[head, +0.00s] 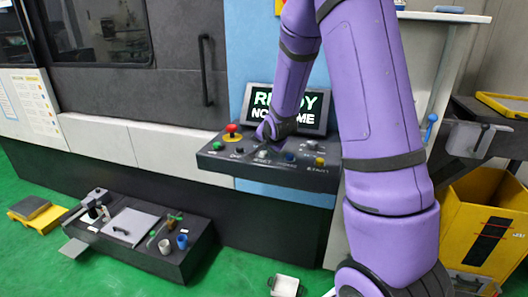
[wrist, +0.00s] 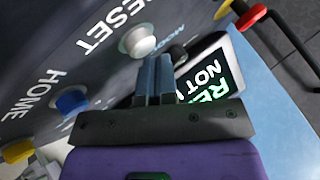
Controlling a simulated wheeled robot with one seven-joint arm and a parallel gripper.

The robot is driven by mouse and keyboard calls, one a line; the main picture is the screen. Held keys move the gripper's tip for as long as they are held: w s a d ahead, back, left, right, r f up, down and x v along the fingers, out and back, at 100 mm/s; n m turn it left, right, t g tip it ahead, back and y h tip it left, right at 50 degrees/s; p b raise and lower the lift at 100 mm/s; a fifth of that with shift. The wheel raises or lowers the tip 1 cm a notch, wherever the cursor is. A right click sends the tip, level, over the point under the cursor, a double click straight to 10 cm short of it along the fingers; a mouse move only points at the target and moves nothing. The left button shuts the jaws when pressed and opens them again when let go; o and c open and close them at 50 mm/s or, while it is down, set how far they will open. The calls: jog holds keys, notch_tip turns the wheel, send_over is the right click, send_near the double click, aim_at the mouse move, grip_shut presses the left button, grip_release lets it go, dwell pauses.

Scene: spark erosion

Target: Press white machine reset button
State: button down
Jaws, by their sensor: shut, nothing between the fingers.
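The white reset button (wrist: 138,41) sits on the dark control panel beside the label RESET in the wrist view. In the head view the white button (head: 262,154) is small, in the panel's middle. My gripper (wrist: 154,60) is shut and empty, its fingertips pointing at the panel close to the white button. In the wrist view the tips overlap the button's lower edge; whether they touch it I cannot tell. In the head view my gripper (head: 265,133) is over the panel, just behind the button.
A blue button (wrist: 70,101), a yellow button (wrist: 17,150) and a black mode knob (wrist: 178,53) flank the white one. A red emergency stop (head: 232,129) and a green button (head: 217,145) are at the panel's left. The screen (head: 287,108) behind reads READY, NOT HOME.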

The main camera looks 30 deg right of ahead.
aim_at(265, 152)
jog(key=shift+r, duration=0.8)
jog(key=shift+r, duration=0.1)
jog(key=shift+r, duration=2.45)
jog(key=shift+s+a+r, duration=0.1)
jog(key=shift+a+r, duration=0.05)
jog(key=s+a+r+n+g+y, duration=0.1)
jog(key=s+a+r+n, duration=0.3)
jog(key=s, duration=0.7)
jog(key=s+a+r+n+g, duration=0.1)
jog(key=s+a+r+n, duration=0.3)
jog(key=s, duration=0.7)
jog(key=s+a+r+n+g+y, duration=0.1)
jog(key=s+a+r+n, duration=0.3)
jog(key=s, duration=0.8)
jog(key=a+r, duration=0.2)
jog(key=a, duration=0.1)
jog(key=shift+a+g+y, duration=0.25)
jog(key=shift+g+y, duration=0.05)
